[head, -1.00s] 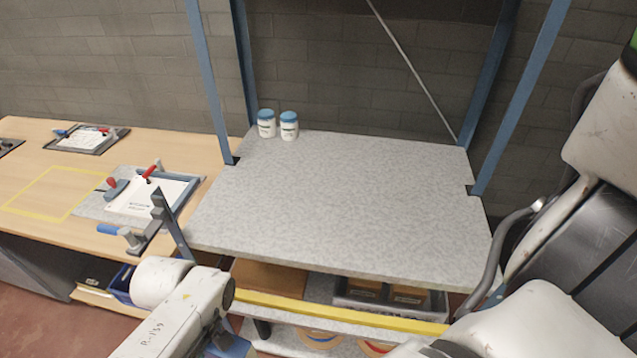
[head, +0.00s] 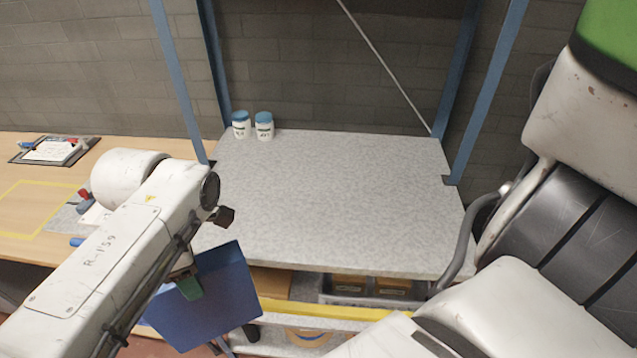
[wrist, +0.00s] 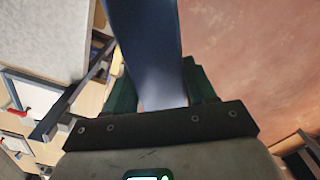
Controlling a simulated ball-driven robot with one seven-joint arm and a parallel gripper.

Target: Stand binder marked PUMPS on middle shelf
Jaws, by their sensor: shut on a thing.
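My gripper (head: 190,288) is low in front of the rack at the left, its green fingers shut on a blue binder (head: 222,300). The binder hangs tilted, below the level of the wide grey speckled shelf (head: 340,200) and in front of the rack's lower part. No PUMPS marking shows. In the wrist view the binder (wrist: 148,45) is a dark blue strip between the green fingers (wrist: 122,92). The wide shelf is bare apart from two jars. I cannot tell for certain which level is the middle one.
Two white jars with blue lids (head: 264,126) stand at the wide shelf's back left. Blue posts (head: 488,90) rise at its sides. Below is a yellow-edged level with a grey tray (head: 372,302). A wooden bench (head: 25,190) with a clipboard (head: 50,150) is at left.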

